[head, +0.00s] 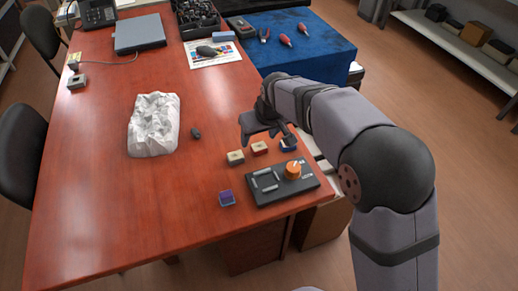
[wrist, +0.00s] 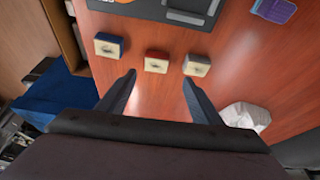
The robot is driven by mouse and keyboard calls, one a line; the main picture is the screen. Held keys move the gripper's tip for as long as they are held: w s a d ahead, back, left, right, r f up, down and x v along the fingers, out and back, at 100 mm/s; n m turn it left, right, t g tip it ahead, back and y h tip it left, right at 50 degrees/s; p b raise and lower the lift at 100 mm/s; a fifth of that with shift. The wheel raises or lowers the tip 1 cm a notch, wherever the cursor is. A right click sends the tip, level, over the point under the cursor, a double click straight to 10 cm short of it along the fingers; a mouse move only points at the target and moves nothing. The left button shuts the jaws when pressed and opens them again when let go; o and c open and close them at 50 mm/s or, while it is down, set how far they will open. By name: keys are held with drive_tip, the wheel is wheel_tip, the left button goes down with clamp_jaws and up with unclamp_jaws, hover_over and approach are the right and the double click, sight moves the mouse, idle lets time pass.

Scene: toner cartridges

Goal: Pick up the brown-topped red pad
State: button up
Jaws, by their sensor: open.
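The red pad (wrist: 157,61) has a pale tan top with a darker mark and a red side. It sits on the table in the middle of a row of three, and shows in the head view (head: 260,148). A blue pad (wrist: 109,47) is on one side and a dark grey-sided pad (wrist: 197,65) on the other, both with similar tops. My gripper (wrist: 159,78) is open and empty. In the wrist view the red pad lies just beyond and between its fingertips, apart from them. In the head view my gripper (head: 264,129) is above the table behind the row.
A black device with an orange knob (head: 280,184) lies in front of the row. A purple block (head: 226,198) sits to its left. A crumpled white bag (head: 154,124) and a small dark object (head: 196,133) lie left. Table between bag and row is mostly clear.

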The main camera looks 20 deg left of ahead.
sight(258, 144)
drive_tip(key=shift+w+d+p+x, duration=0.15)
drive_tip(key=shift+x, duration=1)
drive_tip(key=shift+w+d+p+x, duration=0.1)
drive_tip(key=shift+d+p+x, duration=0.05)
drive_tip(key=shift+x, duration=1)
drive_tip(key=shift+w+a+f, duration=0.2)
drive_tip(key=shift+w+f, duration=0.05)
drive_tip(key=shift+f, duration=0.35)
drive_tip(key=c, duration=1.1)
drive_tip(key=shift+c, duration=0.2)
drive_tip(key=shift+r, duration=0.1)
